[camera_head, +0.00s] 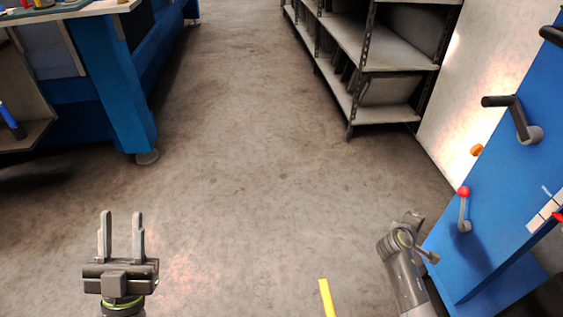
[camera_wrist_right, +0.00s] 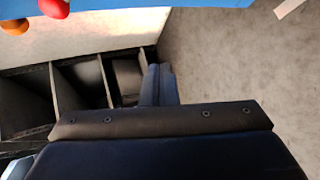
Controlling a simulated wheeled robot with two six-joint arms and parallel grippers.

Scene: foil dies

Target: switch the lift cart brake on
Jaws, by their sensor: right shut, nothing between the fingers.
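The blue panel (camera_head: 485,220) at the right of the head view looks like the lift cart's side. A short grey lever with a red knob (camera_head: 464,191) stands nearly upright on it. The red knob also shows at the top left of the right wrist view (camera_wrist_right: 54,8). I cannot tell from any label whether this lever is the brake. My right gripper (camera_wrist_right: 160,84) is shut and empty, close to the panel and apart from the red knob. My left gripper (camera_head: 121,216) is open and empty over the floor, far from the panel.
A black crank handle (camera_head: 514,112) and an orange knob (camera_head: 477,150) stick out from the blue panel's side. A grey shelf rack (camera_head: 385,66) stands behind. A blue workbench (camera_head: 120,95) is at the left. The floor between is clear, except for a yellow strip (camera_head: 326,298).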

